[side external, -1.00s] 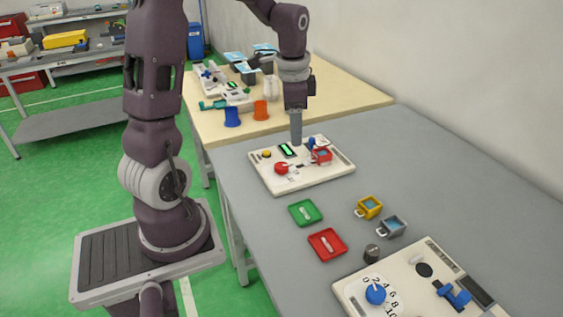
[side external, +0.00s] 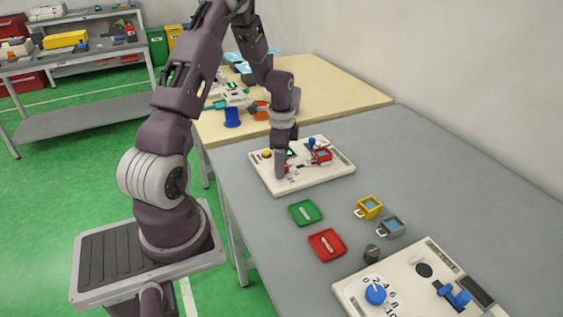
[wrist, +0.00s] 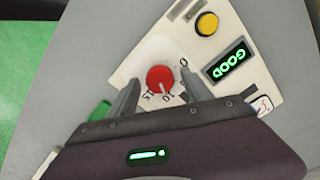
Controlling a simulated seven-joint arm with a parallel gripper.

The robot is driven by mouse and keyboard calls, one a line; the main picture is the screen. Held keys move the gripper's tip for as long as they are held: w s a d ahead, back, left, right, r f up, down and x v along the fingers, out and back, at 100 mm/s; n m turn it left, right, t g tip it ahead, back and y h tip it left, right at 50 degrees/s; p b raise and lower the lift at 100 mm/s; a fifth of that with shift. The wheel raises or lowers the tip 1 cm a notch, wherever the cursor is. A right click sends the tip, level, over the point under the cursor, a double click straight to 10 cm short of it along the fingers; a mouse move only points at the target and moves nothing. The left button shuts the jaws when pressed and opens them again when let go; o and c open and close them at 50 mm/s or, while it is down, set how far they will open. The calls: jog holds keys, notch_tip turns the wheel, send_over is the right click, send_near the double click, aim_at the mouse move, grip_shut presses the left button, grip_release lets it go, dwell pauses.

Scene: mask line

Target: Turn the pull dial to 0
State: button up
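The red dial (wrist: 161,77) sits on a white scale on the far board (wrist: 220,30), with 0, 10 and 15 legible around it. A small white mark on its lower edge points toward the 10. My gripper (wrist: 162,82) is open, with one finger on each side of the red dial. I cannot tell if the fingers touch it. In the side view my gripper (side external: 281,174) is low over that board and hides most of the red dial. A blue dial (side external: 375,294) with a 0 to 10 scale sits on the near board (side external: 408,276).
A lit green display (wrist: 230,60) reads GOOD beside a yellow button (wrist: 207,24). A red part (side external: 322,156) stands on the far board.

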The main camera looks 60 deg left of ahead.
grip_shut()
jog(key=n, duration=1.9)
jog(key=shift+n, duration=0.6)
dwell(0.4)
jog(key=shift+o, duration=0.7)
grip_release()
